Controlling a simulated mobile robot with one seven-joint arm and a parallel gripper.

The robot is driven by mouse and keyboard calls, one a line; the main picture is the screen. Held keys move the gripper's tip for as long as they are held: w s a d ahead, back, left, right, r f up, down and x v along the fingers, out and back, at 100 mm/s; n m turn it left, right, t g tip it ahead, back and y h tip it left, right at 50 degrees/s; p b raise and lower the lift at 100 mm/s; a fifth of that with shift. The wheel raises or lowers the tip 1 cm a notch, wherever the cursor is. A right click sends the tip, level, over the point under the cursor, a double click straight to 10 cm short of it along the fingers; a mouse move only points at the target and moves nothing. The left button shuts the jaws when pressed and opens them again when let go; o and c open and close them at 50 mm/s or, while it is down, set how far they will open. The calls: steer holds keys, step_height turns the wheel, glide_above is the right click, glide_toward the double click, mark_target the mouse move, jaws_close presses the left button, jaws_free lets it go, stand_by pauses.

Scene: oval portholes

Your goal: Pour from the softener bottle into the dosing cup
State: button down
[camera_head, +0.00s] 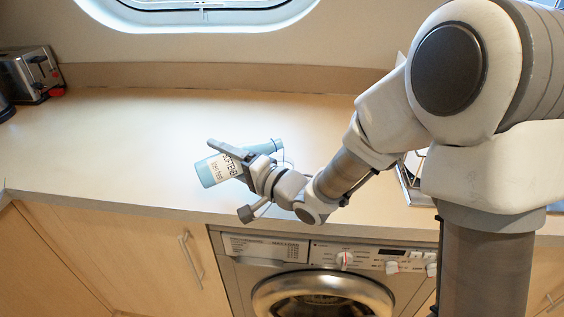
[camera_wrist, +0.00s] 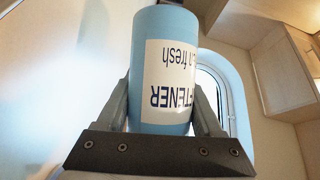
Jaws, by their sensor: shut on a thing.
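The softener bottle (camera_head: 212,172) is light blue with a white label. It lies tilted close to level above the counter, its body at the left and its narrower neck end (camera_head: 262,147) at the right, slightly higher. My gripper (camera_head: 232,158) is shut on the bottle's body. In the wrist view the bottle (camera_wrist: 165,30) stands between both fingers, its label upside down. A faint clear outline, seemingly the dosing cup (camera_head: 287,161), shows just below and right of the neck end, partly hidden by my gripper. Its contents cannot be made out, and no stream is visible.
The pale wooden counter (camera_head: 130,140) is mostly clear to the left and behind. A toaster (camera_head: 32,73) stands at the far left back. A washing machine (camera_head: 320,290) is under the front edge. A metal rack or sink edge (camera_head: 408,185) is partly hidden behind my arm.

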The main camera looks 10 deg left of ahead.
steer(key=shift+r, duration=0.1)
steer(key=shift+f+n+b, duration=0.3)
steer(key=shift+f+b, duration=0.45)
steer(key=shift+w+d+r+n+h+p, duration=0.2)
steer(key=shift+n+h+p, duration=0.25)
steer(key=shift+n+p, duration=0.15)
steer(key=shift+w+d+r+n+h+p, duration=0.1)
steer(key=shift+r+n+h+p, duration=0.05)
steer(key=shift+n+h+p, duration=0.4)
steer(key=shift+d+f+n, duration=0.15)
steer(key=shift+f+n, duration=0.05)
steer(key=shift+n, duration=0.15)
steer(key=shift+w+d+r+n+h+p, duration=0.3)
steer(key=shift+w+d+n+h+p, duration=0.25)
steer(key=shift+n+p, duration=0.25)
steer(key=shift+d+n+h, duration=0.25)
steer(key=shift+n+h, duration=0.25)
steer(key=shift+h, duration=0.05)
steer(key=n+h+b, duration=0.2)
steer(key=b, duration=0.1)
steer(key=shift+w+f+t+b, duration=0.1)
steer(key=shift+f+t+b, duration=0.05)
steer(key=shift+t+b, duration=0.25)
steer(key=b, duration=0.2)
steer(key=n+h+b, duration=0.1)
steer(key=b, duration=0.1)
steer(key=shift+w+d+f+n, duration=0.1)
steer(key=shift+d+n, duration=0.05)
steer(key=shift+n, duration=0.15)
